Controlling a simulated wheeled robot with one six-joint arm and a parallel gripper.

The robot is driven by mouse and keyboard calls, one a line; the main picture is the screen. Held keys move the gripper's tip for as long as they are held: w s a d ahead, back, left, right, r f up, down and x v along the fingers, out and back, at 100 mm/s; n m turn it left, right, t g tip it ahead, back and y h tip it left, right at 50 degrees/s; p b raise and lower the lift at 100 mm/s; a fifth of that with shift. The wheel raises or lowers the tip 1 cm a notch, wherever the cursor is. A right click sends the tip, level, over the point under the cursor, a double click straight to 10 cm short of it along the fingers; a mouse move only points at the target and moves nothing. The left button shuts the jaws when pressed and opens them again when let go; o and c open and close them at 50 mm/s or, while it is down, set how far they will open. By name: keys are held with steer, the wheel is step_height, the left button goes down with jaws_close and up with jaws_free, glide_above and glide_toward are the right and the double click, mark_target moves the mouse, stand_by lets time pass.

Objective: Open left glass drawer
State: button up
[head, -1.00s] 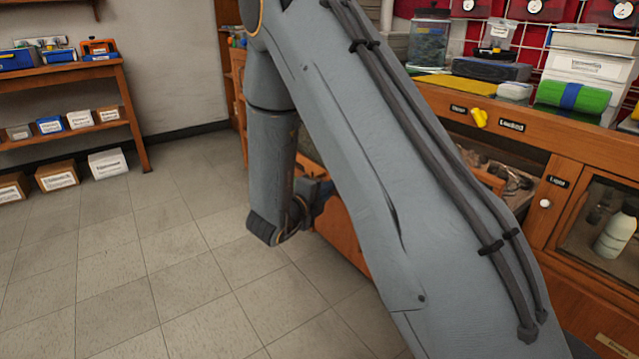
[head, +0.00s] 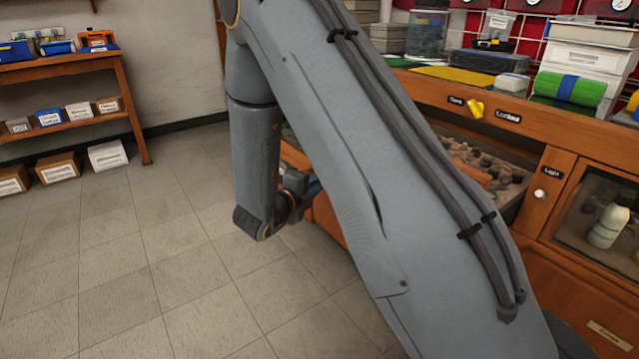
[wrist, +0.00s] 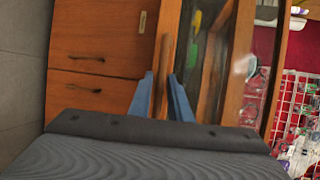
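My gripper (wrist: 162,92) shows in the wrist view as two blue fingers, one on each side of an upright wooden strip (wrist: 165,62). The strip stands between the fingertips; whether both fingers press on it cannot be told. Right of it is a glass pane (wrist: 217,55) in a wooden frame, with green and yellow things behind it. In the head view my arm covers much of the bench front, and my gripper is mostly hidden. A compartment (head: 505,180) with brown lumps shows right of the arm.
A white knob (head: 540,193) is beside a glass-fronted cabinet (head: 605,215) on the right. A wooden shelf (head: 70,76) with boxes stands at the left. The tiled floor (head: 150,250) between is clear.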

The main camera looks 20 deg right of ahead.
steer(key=shift+s, duration=0.1)
steer(key=p+v, duration=0.1)
steer(key=v, duration=0.6)
steer(key=shift+a, duration=0.3)
steer(key=shift+s+r, duration=0.1)
